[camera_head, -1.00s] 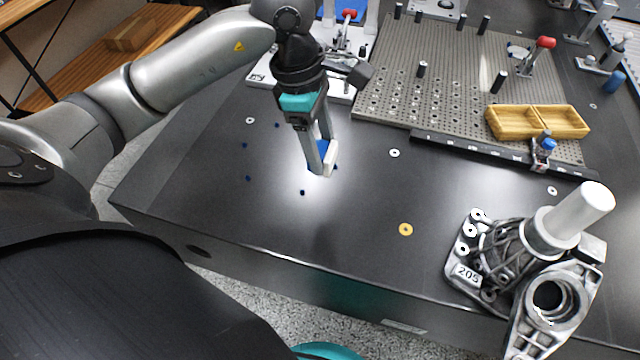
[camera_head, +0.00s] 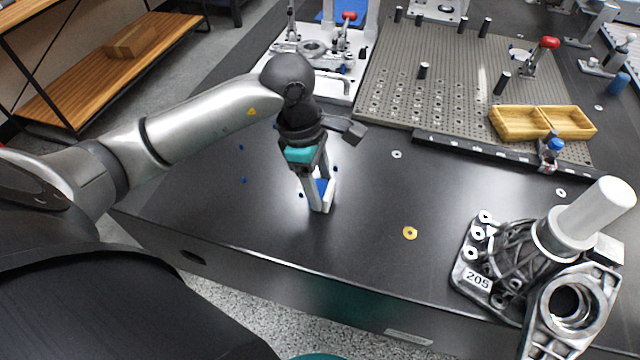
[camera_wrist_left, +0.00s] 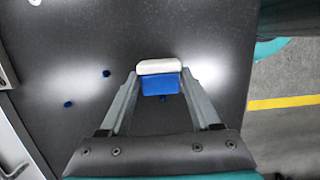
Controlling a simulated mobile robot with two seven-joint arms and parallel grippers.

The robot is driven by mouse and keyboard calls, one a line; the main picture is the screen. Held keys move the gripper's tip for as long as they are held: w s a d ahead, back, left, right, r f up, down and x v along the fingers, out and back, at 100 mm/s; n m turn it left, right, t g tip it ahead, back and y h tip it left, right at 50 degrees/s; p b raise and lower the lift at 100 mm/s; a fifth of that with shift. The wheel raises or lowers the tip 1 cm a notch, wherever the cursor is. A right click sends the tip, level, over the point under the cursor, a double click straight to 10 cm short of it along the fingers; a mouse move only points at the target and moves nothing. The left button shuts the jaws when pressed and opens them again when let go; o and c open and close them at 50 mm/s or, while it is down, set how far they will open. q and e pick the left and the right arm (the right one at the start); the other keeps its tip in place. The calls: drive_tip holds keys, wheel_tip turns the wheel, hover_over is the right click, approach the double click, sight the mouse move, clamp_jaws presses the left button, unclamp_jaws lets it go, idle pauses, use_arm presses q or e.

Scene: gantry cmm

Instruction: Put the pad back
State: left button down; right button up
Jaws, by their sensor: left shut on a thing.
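My left gripper (camera_head: 320,206) is shut on a small pad (camera_head: 328,193) with a white face and a blue body. The gripper points down over the dark table top (camera_head: 370,230), left of the middle. In the left wrist view the pad (camera_wrist_left: 160,67) sits between the two fingertips (camera_wrist_left: 158,80), white side away from the wrist and blue side nearer. I cannot tell whether the pad touches the table. Several small blue dots (camera_head: 245,181) mark the table around and behind the gripper. My right gripper is not in view.
A metal casting (camera_head: 500,262) labelled 205 stands at the right front. A perforated plate (camera_head: 440,60) with pegs and a wooden tray (camera_head: 520,124) is behind. A white fixture (camera_head: 345,85) stands behind the arm.

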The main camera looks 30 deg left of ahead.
use_arm(q)
drive_tip(key=shift+f, duration=0.15)
drive_tip(key=shift+c, duration=0.5)
unclamp_jaws()
